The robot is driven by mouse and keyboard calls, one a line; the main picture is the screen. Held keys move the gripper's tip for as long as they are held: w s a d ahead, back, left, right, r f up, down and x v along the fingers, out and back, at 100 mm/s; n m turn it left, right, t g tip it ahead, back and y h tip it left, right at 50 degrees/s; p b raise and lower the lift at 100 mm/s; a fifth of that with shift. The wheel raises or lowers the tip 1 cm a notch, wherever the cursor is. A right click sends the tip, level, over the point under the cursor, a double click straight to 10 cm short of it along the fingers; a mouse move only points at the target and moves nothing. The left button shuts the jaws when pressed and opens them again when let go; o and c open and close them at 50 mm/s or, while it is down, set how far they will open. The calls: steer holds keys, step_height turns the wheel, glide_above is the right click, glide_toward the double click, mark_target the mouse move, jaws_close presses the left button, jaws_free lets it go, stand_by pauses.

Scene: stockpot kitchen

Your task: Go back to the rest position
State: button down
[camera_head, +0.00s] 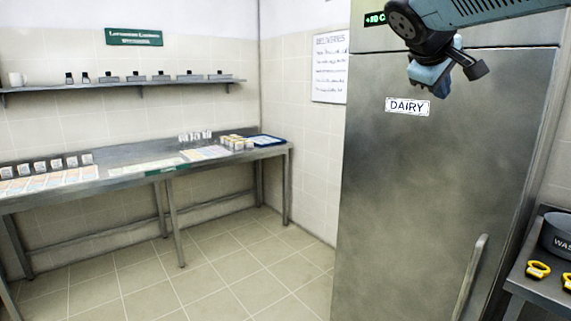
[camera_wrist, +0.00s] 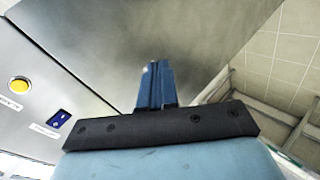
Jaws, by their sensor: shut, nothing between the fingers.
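My gripper (camera_head: 430,88) hangs at the top right of the head view, in front of the upper part of a tall steel fridge (camera_head: 420,190) with a "DAIRY" label (camera_head: 408,106). In the wrist view my gripper's blue fingers (camera_wrist: 156,85) are together, with nothing between them. My arm reaches in from the upper right corner of the head view. I cannot tell how far the gripper is from the fridge door.
A steel bench (camera_head: 120,172) with small jars, cards and a blue tray (camera_head: 266,141) stands along the back wall. A shelf (camera_head: 120,86) hangs above it. A side table (camera_head: 545,285) with a dark pot and yellow-handled items is at right. The tiled floor (camera_head: 215,270) is clear.

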steer(key=s+a+f+m+g+y, duration=0.1)
steer(key=s+a+f+y, duration=0.3)
steer(key=s+f, duration=0.4)
steer(key=s+a+f+m+g+y, duration=0.1)
steer(key=s+a+f+m+y, duration=0.2)
steer(key=s+f, duration=0.5)
step_height(320, 180, down, 7)
steer(key=shift+s+a+f+m+y, duration=0.15)
steer(key=shift+s+a+m+y, duration=0.2)
steer(key=shift+a+m, duration=0.3)
